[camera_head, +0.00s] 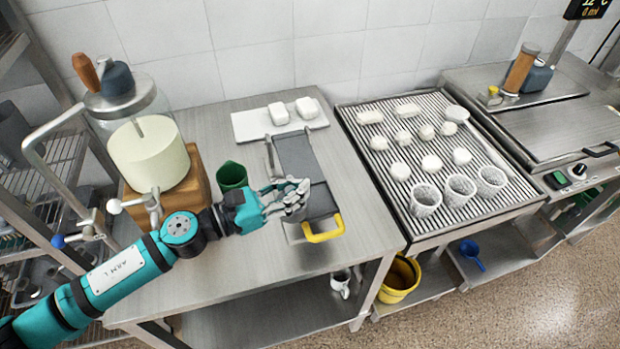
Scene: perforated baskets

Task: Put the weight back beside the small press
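My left gripper (298,197) reaches in from the left over the steel table, above a long dark tray-like device (297,160) with a yellow handle (323,229). Its grey fingers are bunched and small here; whether they hold anything is unclear. I cannot identify the weight with certainty. A dark blue-grey rounded piece (117,79) sits on top of a glass-and-metal vessel at left, and a similar one (537,78) stands on the right-hand counter. Which thing is the small press is also unclear. My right gripper is not in view.
A green cup (231,176) stands left of my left gripper. A white board (254,124) holds white pieces at the back. A slatted drainer (384,185) at right carries white pieces and perforated baskets (459,188).

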